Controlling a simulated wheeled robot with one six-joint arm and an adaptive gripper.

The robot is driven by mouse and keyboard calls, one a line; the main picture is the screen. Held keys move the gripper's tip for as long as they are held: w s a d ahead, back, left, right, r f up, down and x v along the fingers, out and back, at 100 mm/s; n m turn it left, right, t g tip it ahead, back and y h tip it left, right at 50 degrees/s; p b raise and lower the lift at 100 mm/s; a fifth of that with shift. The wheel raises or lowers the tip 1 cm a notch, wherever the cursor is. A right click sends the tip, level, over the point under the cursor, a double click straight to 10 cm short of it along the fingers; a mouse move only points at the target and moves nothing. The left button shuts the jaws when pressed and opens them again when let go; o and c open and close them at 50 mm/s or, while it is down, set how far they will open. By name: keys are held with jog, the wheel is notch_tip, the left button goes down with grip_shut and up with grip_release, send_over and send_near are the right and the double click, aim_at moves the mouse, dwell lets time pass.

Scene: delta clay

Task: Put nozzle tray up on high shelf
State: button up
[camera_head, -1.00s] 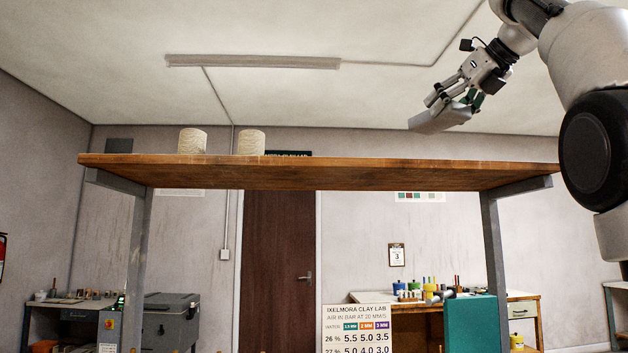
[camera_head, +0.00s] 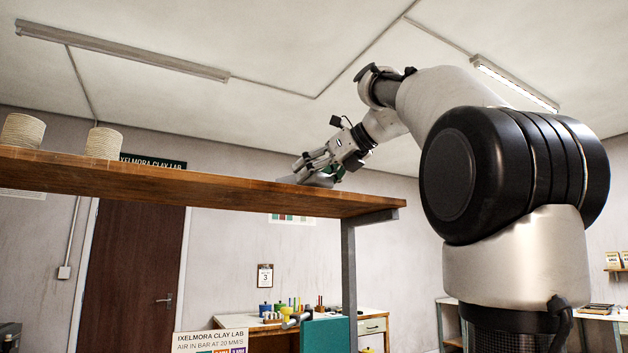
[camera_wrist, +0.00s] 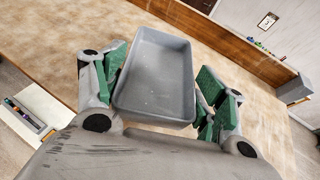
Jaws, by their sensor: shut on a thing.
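The nozzle tray (camera_wrist: 155,75) is a shallow grey rectangular tray, and it looks empty in the wrist view. My gripper (camera_wrist: 162,88) is shut on it, with green finger pads at its two sides. In the head view my gripper (camera_head: 312,172) is low over the right part of the high wooden shelf (camera_head: 200,180). The tray's grey edge (camera_head: 292,179) shows just above the shelf's front edge, which hides its underside. I cannot tell whether the tray touches the shelf top.
Two ribbed cream clay cylinders, one at the far left (camera_head: 22,130) and one beside it (camera_head: 103,143), stand on the shelf's left part. The shelf top around the tray looks clear. A grey post (camera_head: 348,262) supports the right end.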

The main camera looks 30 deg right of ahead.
jog(key=shift+f, duration=0.55)
jog(key=shift+f, duration=0.1)
jog(key=o, duration=1.1)
jog(key=shift+s+d+r, duration=0.15)
jog(key=shift+s+r, duration=0.05)
jog(key=v, duration=1.1)
jog(key=shift+s, duration=0.25)
